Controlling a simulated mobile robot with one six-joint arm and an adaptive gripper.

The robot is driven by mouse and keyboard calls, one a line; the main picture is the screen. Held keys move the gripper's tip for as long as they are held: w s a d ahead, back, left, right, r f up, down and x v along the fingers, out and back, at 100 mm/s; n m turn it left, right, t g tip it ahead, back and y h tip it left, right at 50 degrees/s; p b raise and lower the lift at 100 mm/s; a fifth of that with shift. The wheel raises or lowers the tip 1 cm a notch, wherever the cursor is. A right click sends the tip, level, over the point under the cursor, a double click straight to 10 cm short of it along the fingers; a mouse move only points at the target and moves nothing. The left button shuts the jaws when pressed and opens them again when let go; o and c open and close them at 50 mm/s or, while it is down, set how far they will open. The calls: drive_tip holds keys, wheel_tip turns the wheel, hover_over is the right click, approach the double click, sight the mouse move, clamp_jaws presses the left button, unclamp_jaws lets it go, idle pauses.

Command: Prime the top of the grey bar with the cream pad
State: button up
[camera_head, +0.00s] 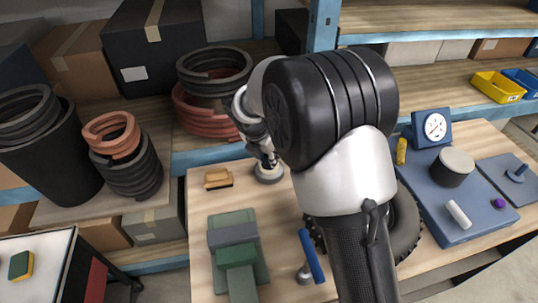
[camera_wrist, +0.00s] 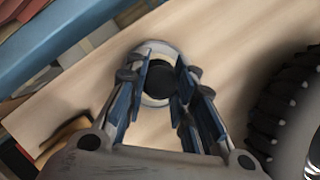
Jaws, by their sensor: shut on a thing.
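The cream pad (camera_head: 268,178) is a round, pale disc at the back of the wooden table. In the wrist view the cream pad (camera_wrist: 155,48) shows as a pale ring around a dark round middle. My gripper (camera_head: 264,160) is above it, shut on its dark middle, with the blue-lined fingers (camera_wrist: 160,80) on either side. I cannot tell whether the pad touches the table. The grey bar (camera_head: 232,234) lies across a green fixture (camera_head: 240,217) at the table's front left, apart from the pad. A green block (camera_head: 237,255) is directly in front of the bar.
A tan block (camera_head: 218,178) lies left of the pad. A blue-handled tool (camera_head: 312,255) lies right of the fixture. A black tyre (camera_head: 405,225) is partly hidden behind my arm. A blue board (camera_head: 450,220) with several items is at right. Shelves rise behind the table.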

drive_tip(key=shift+s+f, duration=0.1)
drive_tip(key=shift+f, duration=0.35)
idle(2.0)
drive_tip(key=shift+p, duration=0.3)
wheel_tip(320, 180, up, 7)
drive_tip(key=p, duration=0.7)
drive_tip(key=shift+r, duration=0.15)
idle(0.3)
